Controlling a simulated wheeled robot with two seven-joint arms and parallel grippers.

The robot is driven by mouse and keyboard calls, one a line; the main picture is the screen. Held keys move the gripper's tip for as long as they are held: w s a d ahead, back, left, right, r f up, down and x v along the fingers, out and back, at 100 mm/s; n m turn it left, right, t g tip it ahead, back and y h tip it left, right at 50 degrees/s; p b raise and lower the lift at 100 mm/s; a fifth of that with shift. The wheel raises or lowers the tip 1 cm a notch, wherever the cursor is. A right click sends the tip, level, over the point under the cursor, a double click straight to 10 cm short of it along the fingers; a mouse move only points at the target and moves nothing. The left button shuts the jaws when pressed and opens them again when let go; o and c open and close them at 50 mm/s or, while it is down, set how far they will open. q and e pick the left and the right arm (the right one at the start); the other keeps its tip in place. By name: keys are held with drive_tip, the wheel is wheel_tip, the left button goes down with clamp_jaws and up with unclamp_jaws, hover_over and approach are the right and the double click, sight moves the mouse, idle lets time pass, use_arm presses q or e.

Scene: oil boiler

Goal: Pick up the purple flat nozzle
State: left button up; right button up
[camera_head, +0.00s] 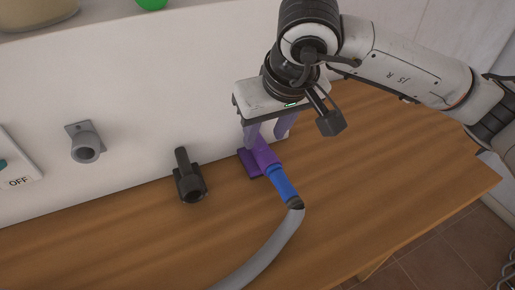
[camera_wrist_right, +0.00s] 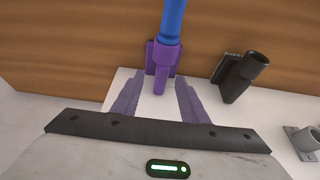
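The purple flat nozzle (camera_head: 262,158) sits at the back of the wooden table, against the white wall panel, with a blue connector (camera_head: 283,184) and a grey hose (camera_head: 268,250) attached to it. In the right wrist view the purple nozzle (camera_wrist_right: 160,68) lies between the two fingers, near their tips, with visible gaps on both sides. My right gripper (camera_head: 264,130) is above the nozzle, pointing down, and its fingers (camera_wrist_right: 157,88) are open and apart. The nozzle's far underside is hidden. My left gripper is in neither view.
A black holder-like fitting (camera_head: 189,182) is mounted left of the nozzle; it also shows in the wrist view (camera_wrist_right: 238,78). A grey wall bracket (camera_head: 85,146) and an OFF switch panel (camera_head: 18,172) are farther left. The wooden table (camera_head: 400,160) is clear at right.

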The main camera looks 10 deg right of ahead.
sight(260, 140)
drive_tip(key=x, duration=0.3)
drive_tip(key=p+x, duration=0.1)
drive_tip(key=x, duration=0.2)
drive_tip(key=shift+a+r, duration=0.1)
drive_tip(key=shift+a, duration=0.1)
drive_tip(key=shift+w, duration=0.1)
clamp_jaws()
